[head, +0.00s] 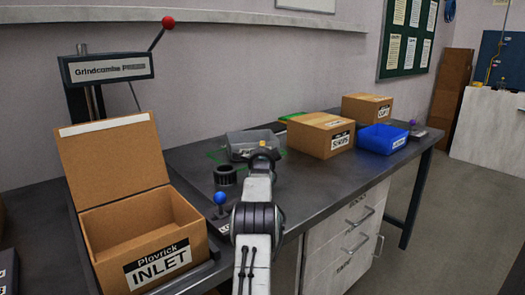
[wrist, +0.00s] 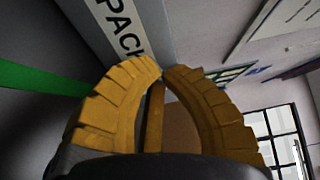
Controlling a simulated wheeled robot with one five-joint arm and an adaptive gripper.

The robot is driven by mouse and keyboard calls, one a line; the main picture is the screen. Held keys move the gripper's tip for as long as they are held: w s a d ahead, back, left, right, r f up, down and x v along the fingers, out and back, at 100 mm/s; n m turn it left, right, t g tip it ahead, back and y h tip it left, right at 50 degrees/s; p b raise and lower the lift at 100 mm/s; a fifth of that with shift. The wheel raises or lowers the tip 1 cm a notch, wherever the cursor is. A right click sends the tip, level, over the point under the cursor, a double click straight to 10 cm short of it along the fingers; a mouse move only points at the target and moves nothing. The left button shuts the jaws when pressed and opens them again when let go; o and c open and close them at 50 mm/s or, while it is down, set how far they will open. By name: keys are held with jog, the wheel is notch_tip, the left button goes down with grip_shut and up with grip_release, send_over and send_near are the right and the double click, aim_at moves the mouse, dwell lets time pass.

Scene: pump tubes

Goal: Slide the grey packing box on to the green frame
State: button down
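The grey packing box (head: 250,138) stands on the dark bench just beyond my gripper (head: 262,145) in the head view. In the wrist view its grey side (wrist: 105,22) fills the top, with a white label (wrist: 122,28) reading "PACK". Thin green lines of the frame (head: 216,155) show on the bench at the box's near left. A green strip (wrist: 40,82) also shows at left in the wrist view. How much of the box lies over the frame is hidden. My gripper's yellow fingertips (wrist: 161,69) meet with nothing between them, close to the box; I cannot tell whether they touch it.
An open carton marked INLET (head: 155,250) stands at front left, below a press (head: 108,67). A black ring-shaped part (head: 225,175) and a blue-knobbed lever (head: 220,200) stand left of my arm. Cartons (head: 320,135) and a blue bin (head: 383,138) stand to the right.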

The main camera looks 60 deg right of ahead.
notch_tip(320, 180, up, 10)
dwell(0.9)
